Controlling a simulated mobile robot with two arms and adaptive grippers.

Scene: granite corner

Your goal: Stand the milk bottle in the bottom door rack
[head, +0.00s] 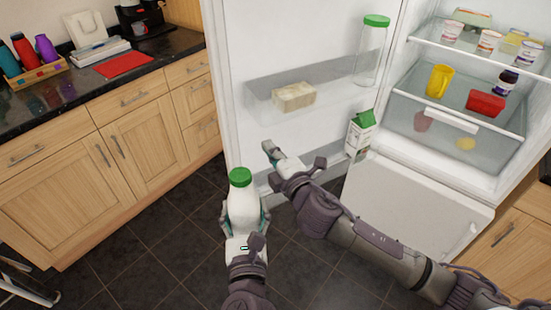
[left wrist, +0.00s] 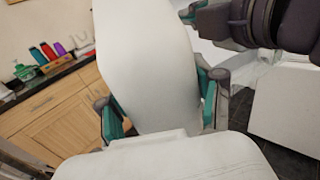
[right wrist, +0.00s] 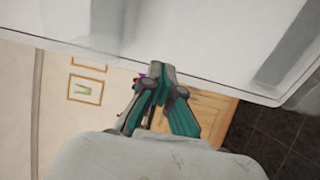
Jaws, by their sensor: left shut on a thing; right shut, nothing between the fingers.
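The white milk bottle (head: 243,207) with a green cap is upright in my left gripper (head: 244,222), in front of the open fridge door. In the left wrist view the bottle (left wrist: 147,65) fills the space between the teal fingers (left wrist: 160,110). My right gripper (head: 270,150) is shut and empty, close to the door's inner face; it also shows shut in the right wrist view (right wrist: 155,85). The bottom door rack (head: 275,180) is at the foot of the door, partly hidden by my right arm. A green-topped carton (head: 360,135) stands at its right end.
The middle door rack (head: 262,98) holds a pale block (head: 294,96); a clear green-lidded bottle (head: 371,50) stands to its right. Fridge shelves on the right hold a yellow mug (head: 439,80) and a red container (head: 485,103). A wooden counter (head: 110,150) is at left.

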